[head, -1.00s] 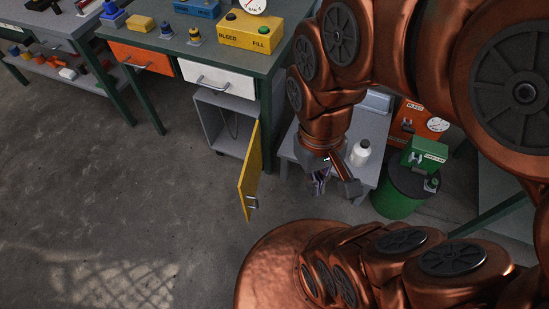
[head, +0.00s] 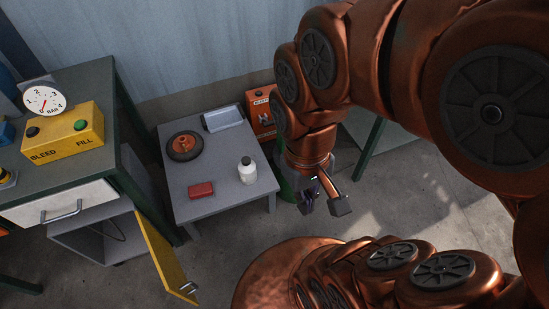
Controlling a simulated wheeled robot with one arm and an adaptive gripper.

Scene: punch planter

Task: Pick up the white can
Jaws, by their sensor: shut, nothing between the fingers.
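The white can (head: 247,174), a small white container with a dark top, stands upright on the right part of a small grey table (head: 225,185) in the head view. My gripper (head: 324,204) hangs from the copper-coloured arm to the right of the table, apart from the can. It is shut and empty. The can is in full view.
On the same table are a red block (head: 201,190), a dark disc with an orange hub (head: 184,146) and a pale tray (head: 223,119). An open yellow cabinet door (head: 165,257) juts out at lower left. A workbench carries a yellow BLEED/FILL box (head: 64,136).

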